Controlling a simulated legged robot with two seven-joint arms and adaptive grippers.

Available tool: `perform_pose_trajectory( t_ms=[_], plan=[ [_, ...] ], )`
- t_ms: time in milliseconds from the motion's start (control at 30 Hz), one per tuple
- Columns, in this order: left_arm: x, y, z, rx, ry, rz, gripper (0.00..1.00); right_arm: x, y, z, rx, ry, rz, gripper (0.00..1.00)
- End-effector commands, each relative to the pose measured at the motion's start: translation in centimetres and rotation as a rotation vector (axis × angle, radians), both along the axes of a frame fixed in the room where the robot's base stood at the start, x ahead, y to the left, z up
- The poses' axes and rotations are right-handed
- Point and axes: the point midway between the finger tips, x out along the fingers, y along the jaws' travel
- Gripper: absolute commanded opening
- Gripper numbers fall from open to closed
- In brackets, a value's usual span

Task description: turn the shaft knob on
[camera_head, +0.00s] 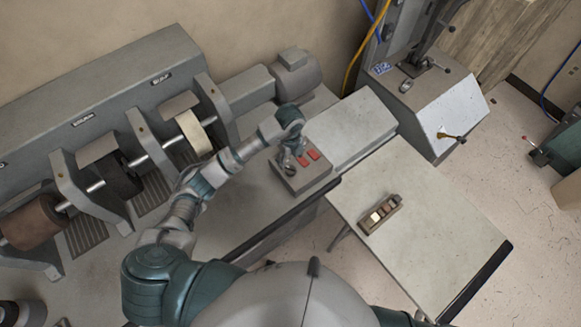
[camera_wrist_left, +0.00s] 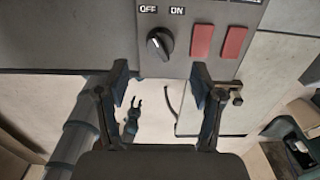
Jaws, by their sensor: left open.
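The shaft knob (camera_wrist_left: 160,43) is a round black dial on a grey control box, below OFF and ON labels. Its white mark appears to lean to the upper left, toward OFF. My left gripper (camera_wrist_left: 160,74) is open and empty, with one finger on each side of the knob's line. The knob shows ahead of the fingertips, not clasped; the exact gap cannot be told. In the head view my left gripper (camera_head: 290,157) is over the control box (camera_head: 305,183) and hides the knob. A small dark pronged shape low in the wrist view may be my right gripper.
Two red buttons (camera_wrist_left: 218,42) sit right of the knob. Rollers on a shaft (camera_head: 190,133) line the bench at left. A side table (camera_head: 430,230) holds a small block-like tray (camera_head: 380,214). A grey machine (camera_head: 425,100) stands at the back right.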

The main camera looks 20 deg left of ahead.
Motion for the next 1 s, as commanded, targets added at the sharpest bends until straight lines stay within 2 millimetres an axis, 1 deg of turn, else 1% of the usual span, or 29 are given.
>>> perform_pose_trajectory(
  t_ms=[33,100,200,300,500,733,767,800,867,900,1000],
  plan=[
    [-0.2,0.0,-1.1,0.0,0.005,0.0,0.67,0.5,0.0,0.2,0.001,-0.007,0.0,0.4],
    [-0.1,0.0,-2.6,0.0,0.004,0.001,0.67,1.2,0.2,0.3,0.003,-0.018,-0.001,0.4],
    [-0.2,0.0,-4.4,0.0,0.002,0.0,0.67,2.2,0.4,0.4,0.006,-0.033,-0.001,0.4],
    [-0.2,-0.1,-5.8,0.001,0.001,0.0,0.67,2.6,0.7,0.4,0.011,-0.039,-0.003,0.4],
    [-0.1,-0.1,-7.0,0.0,0.0,-0.001,0.67,2.0,1.0,0.4,0.013,-0.031,-0.005,0.4],
    [-0.1,-0.1,-7.1,0.0,-0.001,-0.001,0.67,1.4,0.8,0.4,0.01,-0.02,-0.004,0.4],
    [-0.1,-0.1,-7.1,0.0,-0.001,-0.001,0.65,1.4,0.8,0.4,0.01,-0.02,-0.004,0.4],
    [-0.1,-0.1,-7.1,0.0,-0.001,-0.001,0.55,1.4,0.7,0.4,0.01,-0.02,-0.004,0.4],
    [-0.1,0.0,-7.1,0.0,-0.001,-0.001,0.4,1.4,0.7,0.4,0.009,-0.021,-0.003,0.4],
    [-0.1,-0.1,-7.1,0.0,-0.001,-0.001,0.3,1.4,0.6,0.4,0.008,-0.021,-0.003,0.4],
    [-0.1,0.0,-7.1,0.0,-0.001,-0.001,0.08,1.4,0.5,0.4,0.008,-0.021,-0.003,0.4]
  ],
)
